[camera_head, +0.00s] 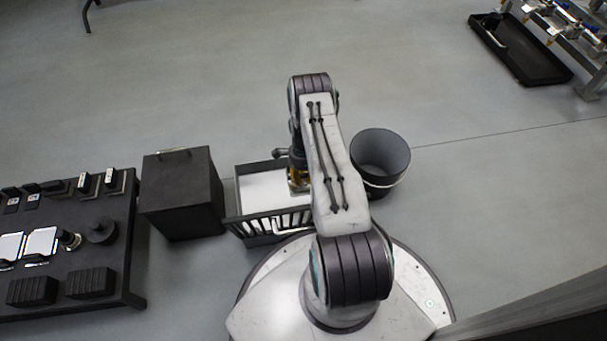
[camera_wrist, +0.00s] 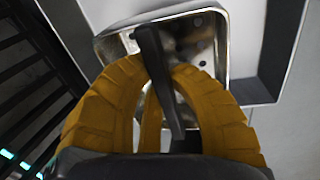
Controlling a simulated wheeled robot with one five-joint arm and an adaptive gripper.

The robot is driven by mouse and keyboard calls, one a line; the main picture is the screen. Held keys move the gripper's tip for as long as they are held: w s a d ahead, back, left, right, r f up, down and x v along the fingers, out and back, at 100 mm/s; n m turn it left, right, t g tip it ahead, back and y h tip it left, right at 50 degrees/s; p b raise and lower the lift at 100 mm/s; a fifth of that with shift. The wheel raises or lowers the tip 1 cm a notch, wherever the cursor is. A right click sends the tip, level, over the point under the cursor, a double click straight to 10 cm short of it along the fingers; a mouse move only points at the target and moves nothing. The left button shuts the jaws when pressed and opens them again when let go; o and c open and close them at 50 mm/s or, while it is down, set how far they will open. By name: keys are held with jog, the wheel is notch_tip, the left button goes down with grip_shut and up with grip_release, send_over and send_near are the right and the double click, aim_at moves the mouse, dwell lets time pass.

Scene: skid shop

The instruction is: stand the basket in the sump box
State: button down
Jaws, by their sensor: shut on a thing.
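My gripper (camera_wrist: 165,75) has yellow fingers closed around the dark upright handle (camera_wrist: 160,70) of a small basket. The basket (camera_wrist: 215,88) is shiny metal with perforations, square with rounded corners. In the head view, my gripper (camera_head: 297,172) is over the right part of a dark crate with a white floor (camera_head: 265,188), and a sliver of the basket (camera_head: 299,187) shows under the fingers. My arm hides much of it. I cannot tell whether the basket rests on the white floor or hangs above it. I cannot pick out the sump box with certainty.
A dark closed box (camera_head: 183,196) with a top handle stands left of the crate. A grey bucket (camera_head: 380,158) stands to its right. A dark bench (camera_head: 125,260) with several parts is at far left. A rack (camera_head: 570,25) and black tray (camera_head: 515,48) are upper right.

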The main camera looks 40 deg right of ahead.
aim_at(303, 184)
notch_tip(303, 184, down, 5)
jog(key=shift+r+b, duration=0.1)
jog(key=shift+b, duration=0.95)
jog(key=shift+f, duration=1.35)
jog(key=shift+s+a+f, duration=0.15)
jog(key=shift+f, duration=0.3)
jog(key=shift+s+a+f, duration=0.1)
jog(key=shift+a+f, duration=0.05)
jog(key=shift+f, duration=0.3)
jog(key=shift+f, duration=0.6)
dwell(0.4)
jog(key=c, duration=2)
grip_release()
jog(key=o, duration=1.2)
jog(key=shift+o, duration=0.2)
jog(key=shift+r, duration=0.1)
